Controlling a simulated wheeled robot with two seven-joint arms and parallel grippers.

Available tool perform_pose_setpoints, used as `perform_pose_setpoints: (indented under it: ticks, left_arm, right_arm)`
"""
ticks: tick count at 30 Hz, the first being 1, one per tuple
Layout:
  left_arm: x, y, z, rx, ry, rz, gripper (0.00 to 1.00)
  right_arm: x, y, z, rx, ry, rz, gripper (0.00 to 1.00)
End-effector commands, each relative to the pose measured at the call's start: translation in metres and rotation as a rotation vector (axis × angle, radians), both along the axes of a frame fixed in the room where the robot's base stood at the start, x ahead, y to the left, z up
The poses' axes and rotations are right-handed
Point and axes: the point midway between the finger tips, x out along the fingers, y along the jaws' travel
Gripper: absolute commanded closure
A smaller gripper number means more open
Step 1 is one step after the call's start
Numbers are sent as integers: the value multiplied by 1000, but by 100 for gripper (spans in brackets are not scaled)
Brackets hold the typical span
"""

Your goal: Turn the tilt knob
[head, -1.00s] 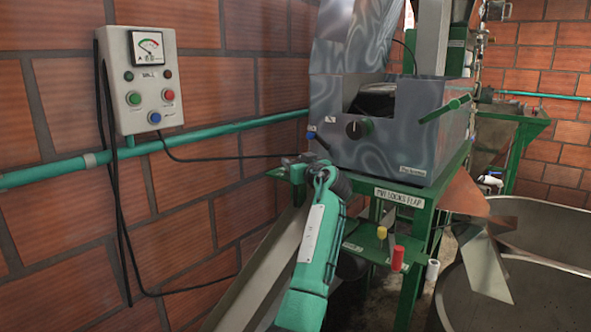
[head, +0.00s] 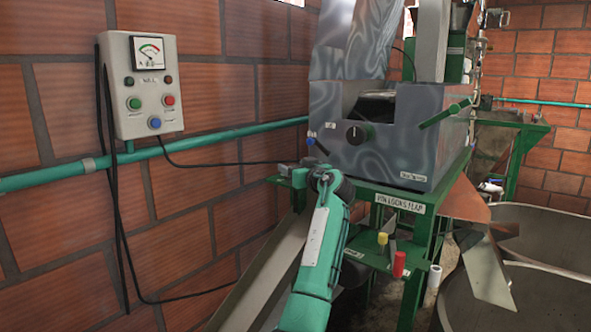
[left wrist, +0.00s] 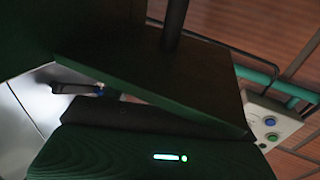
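The grey metal machine (head: 395,160) stands on a green frame. I cannot read which label says tilt. My left gripper (head: 307,163) is at the left end of the green frame, just below the blue-tipped control and apart from the black knob. Its fingers are not clear in the head view. In the left wrist view a dark body with a lit strip and a green plate (left wrist: 160,85) fill much of the picture.
A control box (head: 148,85) with a meter and coloured buttons hangs on the brick wall at left. A teal pipe (head: 220,138) runs along the wall. A sloping chute (head: 265,270) lies beside my arm. Yellow, red and white parts (head: 399,264) stand on a lower shelf. Large round tanks (head: 545,290) are at right.

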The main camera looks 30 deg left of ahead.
Motion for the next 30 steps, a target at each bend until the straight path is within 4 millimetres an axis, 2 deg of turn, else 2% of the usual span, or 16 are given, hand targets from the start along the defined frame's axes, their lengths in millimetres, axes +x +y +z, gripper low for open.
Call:
perform_pose_setpoints:
  ticks: [8,11,14,24,30]
  left_arm:
    - [0,-1,-2,-1,3,0,42]
    - [-3,-8,-3,-1,3,-1,42]
    - [-9,-21,-4,-1,3,-2,42]
    - [-43,-90,-4,-2,2,-3,42]
    - [-56,-116,-3,-1,2,-2,42]
  right_arm:
    - [0,0,-1,0,-1,0,64]
    - [0,0,-2,0,0,0,64]
    - [0,0,-1,0,1,0,64]
    - [7,1,21,5,-32,1,64]
    - [6,1,29,6,-35,-1,64]
